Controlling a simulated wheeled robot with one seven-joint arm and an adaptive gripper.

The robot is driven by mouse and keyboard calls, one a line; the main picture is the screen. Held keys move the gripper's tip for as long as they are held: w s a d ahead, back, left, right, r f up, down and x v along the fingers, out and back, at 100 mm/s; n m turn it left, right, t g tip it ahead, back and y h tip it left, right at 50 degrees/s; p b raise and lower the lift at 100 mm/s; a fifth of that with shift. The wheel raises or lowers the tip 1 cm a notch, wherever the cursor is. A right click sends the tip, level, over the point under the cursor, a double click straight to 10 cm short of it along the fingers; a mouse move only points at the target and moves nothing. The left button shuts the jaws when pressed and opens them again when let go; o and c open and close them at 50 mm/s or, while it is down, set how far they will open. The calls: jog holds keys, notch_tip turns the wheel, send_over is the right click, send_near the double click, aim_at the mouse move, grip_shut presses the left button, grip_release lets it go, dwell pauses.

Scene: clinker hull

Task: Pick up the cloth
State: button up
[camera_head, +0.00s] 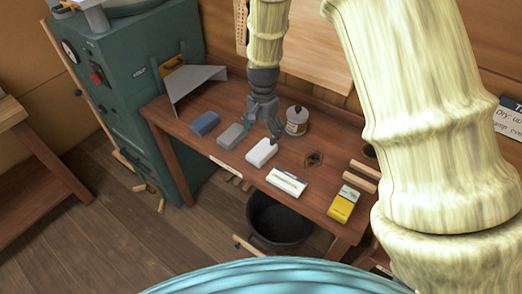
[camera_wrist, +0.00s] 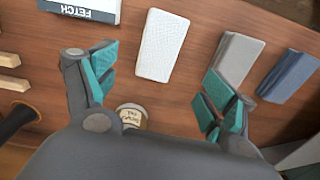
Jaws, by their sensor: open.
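Three folded, cloth-like pieces lie in a row on the wooden bench: a white one (camera_head: 262,152), a grey one (camera_head: 232,136) and a blue one (camera_head: 204,123). I cannot tell which is the task's cloth. In the wrist view the white piece (camera_wrist: 162,45) has a fine woven texture and lies ahead, between the lines of my fingers. The grey piece (camera_wrist: 236,60) and blue piece (camera_wrist: 288,76) lie to its right. My gripper (camera_head: 264,134) is open and empty, above the bench near the white and grey pieces. Its teal-padded fingers show in the wrist view (camera_wrist: 160,78).
A labelled can (camera_head: 297,121) stands right of my gripper. A white box marked FETCH (camera_wrist: 80,10) lies beside the white piece. A yellow box (camera_head: 343,204) and wooden blocks (camera_head: 360,180) lie farther right. A grey metal sheet (camera_head: 193,84) stands at the bench's left end.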

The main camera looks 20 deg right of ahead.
aim_at(262, 149)
jog(key=f, duration=0.3)
jog(key=shift+w+d+f+p, duration=0.2)
jog(key=shift+d+f+p, duration=0.1)
jog(key=shift+p, duration=0.1)
jog(key=shift+s+f, duration=0.2)
jog(key=shift+f, duration=0.1)
jog(key=shift+s+a+f+p, duration=0.1)
jog(key=shift+a+f+p, duration=0.1)
jog(key=shift+f+p, duration=0.5)
jog(key=shift+s+a+f+p, duration=0.1)
jog(key=shift+a+f+p, duration=0.05)
jog(key=shift+f+p, duration=0.55)
jog(key=shift+w+f, duration=0.1)
jog(key=shift+f, duration=1.15)
jog(key=c, duration=1.1)
